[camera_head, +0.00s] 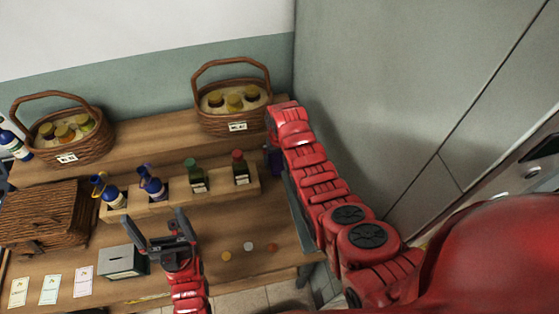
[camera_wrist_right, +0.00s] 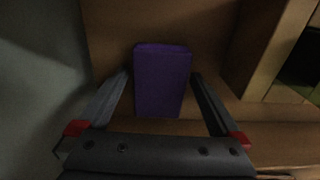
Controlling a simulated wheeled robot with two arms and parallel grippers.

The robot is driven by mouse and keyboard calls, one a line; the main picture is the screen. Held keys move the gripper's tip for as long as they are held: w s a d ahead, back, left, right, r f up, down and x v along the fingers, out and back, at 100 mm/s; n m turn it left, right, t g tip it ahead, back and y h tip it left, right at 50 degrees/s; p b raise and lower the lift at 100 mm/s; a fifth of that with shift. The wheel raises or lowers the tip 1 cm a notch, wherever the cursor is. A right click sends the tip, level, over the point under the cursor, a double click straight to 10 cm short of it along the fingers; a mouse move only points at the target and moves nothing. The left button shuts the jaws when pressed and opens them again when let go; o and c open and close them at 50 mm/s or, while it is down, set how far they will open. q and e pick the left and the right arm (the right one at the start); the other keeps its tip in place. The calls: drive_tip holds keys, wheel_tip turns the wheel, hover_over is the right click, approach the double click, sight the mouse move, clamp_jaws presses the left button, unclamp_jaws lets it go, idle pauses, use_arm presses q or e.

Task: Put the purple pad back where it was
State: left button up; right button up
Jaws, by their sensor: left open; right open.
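The purple pad (camera_wrist_right: 162,80) stands upright on a wooden surface in the right wrist view, between the two fingers of my right gripper (camera_wrist_right: 161,75). The fingers are open, with a gap showing on each side near the tips. In the head view a small part of the purple pad (camera_head: 274,160) shows beside my right arm, at the right end of the shelf. My right gripper is hidden behind my arm there. My left gripper (camera_head: 159,220) is open and empty, above the front of the table.
Two baskets of jars (camera_head: 232,118) (camera_head: 62,148) stand on the upper shelf. Several bottles (camera_head: 196,178) stand in a wooden rack. A closed wicker hamper (camera_head: 45,215), a grey slotted box (camera_head: 123,262) and cards (camera_head: 50,289) are at left. Coins (camera_head: 249,247) lie on the table. A grey wall closes the right.

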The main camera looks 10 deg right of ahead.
sight(279, 162)
drive_tip(key=shift+r+b, duration=0.4)
drive_tip(key=shift+r, duration=0.25)
wheel_tip(279, 162, up, 4)
drive_tip(key=shift+r+b, duration=0.1)
drive_tip(key=shift+b, duration=0.85)
wheel_tip(279, 162, up, 6)
drive_tip(key=p, duration=0.4)
drive_tip(key=shift+s+r, duration=0.15)
drive_tip(key=shift+r, duration=0.05)
drive_tip(key=shift+f, duration=0.1)
